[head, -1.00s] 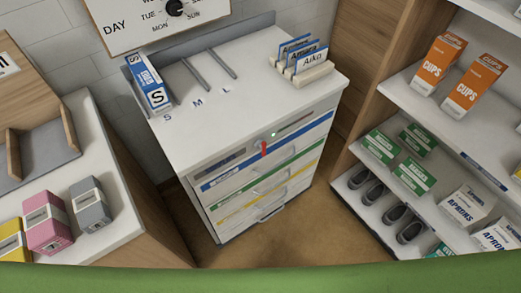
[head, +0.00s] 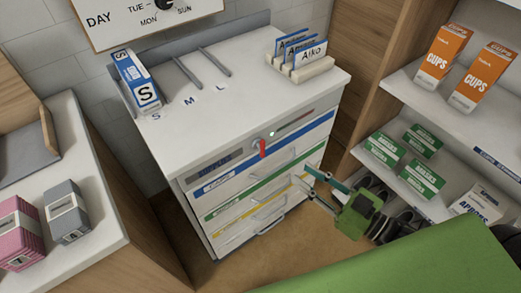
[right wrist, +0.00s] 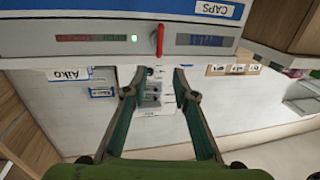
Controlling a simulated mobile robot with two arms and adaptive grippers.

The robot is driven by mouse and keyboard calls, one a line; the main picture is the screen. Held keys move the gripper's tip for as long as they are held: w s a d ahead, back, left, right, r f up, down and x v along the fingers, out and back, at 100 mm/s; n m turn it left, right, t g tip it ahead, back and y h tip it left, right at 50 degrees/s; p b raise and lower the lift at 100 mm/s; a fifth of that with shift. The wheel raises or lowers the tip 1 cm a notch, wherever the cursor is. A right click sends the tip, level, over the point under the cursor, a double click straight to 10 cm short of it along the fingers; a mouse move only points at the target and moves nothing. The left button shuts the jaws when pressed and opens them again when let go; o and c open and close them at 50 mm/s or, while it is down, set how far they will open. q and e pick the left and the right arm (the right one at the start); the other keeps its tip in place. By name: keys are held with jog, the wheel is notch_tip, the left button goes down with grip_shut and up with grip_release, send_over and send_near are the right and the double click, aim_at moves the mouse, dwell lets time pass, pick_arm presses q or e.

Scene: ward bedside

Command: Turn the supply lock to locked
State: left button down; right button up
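The supply lock is a red lever (head: 262,149) on a round grey knob, set in the top front panel of the white cabinet (head: 200,120). In the head view the lever points down. The red lever also shows in the right wrist view (right wrist: 160,40), with a lit green light (right wrist: 134,38) beside it. My right gripper (head: 308,180) is open and empty, in front of the cabinet, below and to the right of the lever. Its fingers (right wrist: 156,75) are apart in the right wrist view and do not touch the lever. My left gripper is not in view.
Drawers with handles lie below the lock panel. A blue-and-white box (head: 136,82) and a name-card holder (head: 300,68) stand on the cabinet top. A counter with a grey box (head: 66,212) is at the left.

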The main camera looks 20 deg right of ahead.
aim_at(260, 147)
jog(key=x, duration=1.3)
jog(key=shift+w+p, duration=0.25)
jog(key=shift+p, duration=0.1)
jog(key=shift+a, duration=0.1)
grip_shut()
